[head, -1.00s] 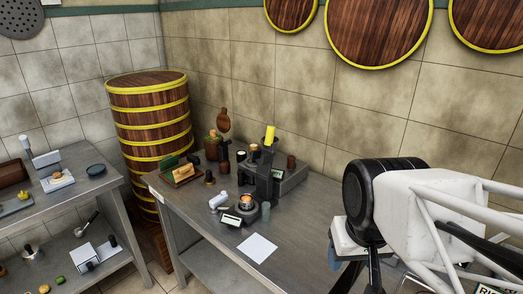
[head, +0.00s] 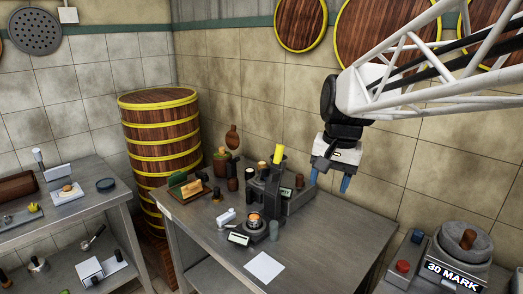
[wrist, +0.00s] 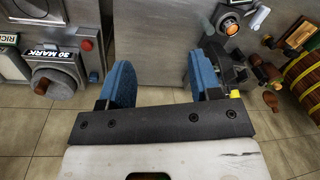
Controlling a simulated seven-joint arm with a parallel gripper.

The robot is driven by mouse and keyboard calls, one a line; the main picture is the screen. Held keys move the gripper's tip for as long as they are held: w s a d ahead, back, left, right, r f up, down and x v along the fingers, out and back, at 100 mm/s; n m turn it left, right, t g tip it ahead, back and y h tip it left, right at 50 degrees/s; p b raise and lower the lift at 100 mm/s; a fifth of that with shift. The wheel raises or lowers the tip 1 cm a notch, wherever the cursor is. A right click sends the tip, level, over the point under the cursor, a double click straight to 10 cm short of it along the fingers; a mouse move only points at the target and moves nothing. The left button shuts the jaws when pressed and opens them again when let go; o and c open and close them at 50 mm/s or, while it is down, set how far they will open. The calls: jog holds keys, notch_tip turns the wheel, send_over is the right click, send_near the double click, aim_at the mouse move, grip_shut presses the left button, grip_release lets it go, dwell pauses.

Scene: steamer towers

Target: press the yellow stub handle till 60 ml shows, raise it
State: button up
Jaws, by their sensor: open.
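The yellow stub handle (head: 278,154) stands upright at the top of a dark press-like machine (head: 262,186) on the metal table. A small yellow piece (wrist: 235,94), probably the same handle, shows beside the right finger in the wrist view. My gripper (head: 330,180) is open and empty, its blue fingers pointing down. In the head view it hangs right of the handle, apart from it. The fingers also show wide apart in the wrist view (wrist: 163,78). A small display (head: 286,192) is on the machine and another (head: 238,238) at its front; I cannot read a volume on either.
A glowing orange cup (head: 254,219) sits at the machine's front, with a grey cup (head: 274,231) beside it. A white sheet (head: 264,267) lies in front. Bottles and a wooden tray (head: 190,194) crowd the left. The table's right part is clear. A "30 MARK" unit (head: 453,275) stands at right.

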jog(key=w+a+r+m+g+y, duration=0.1)
jog(key=w+m, duration=0.1)
jog(key=w, duration=0.7)
jog(key=w+a+r+m+g, duration=0.1)
jog(key=w, duration=0.8)
jog(key=m+g+y, duration=0.1)
jog(key=m+g, duration=0.1)
jog(key=m, duration=0.2)
send_near(279, 149)
jog(key=f, duration=0.2)
jog(key=shift+w+f, duration=0.25)
jog(key=shift+f, duration=0.05)
jog(key=shift+f, duration=0.2)
jog(key=shift+x, duration=3.75)
jog(key=shift+a, duration=0.1)
jog(key=shift+c, duration=0.5)
jog(key=shift+w, duration=0.1)
jog(key=c, duration=0.9)
jog(key=shift+t, duration=0.3)
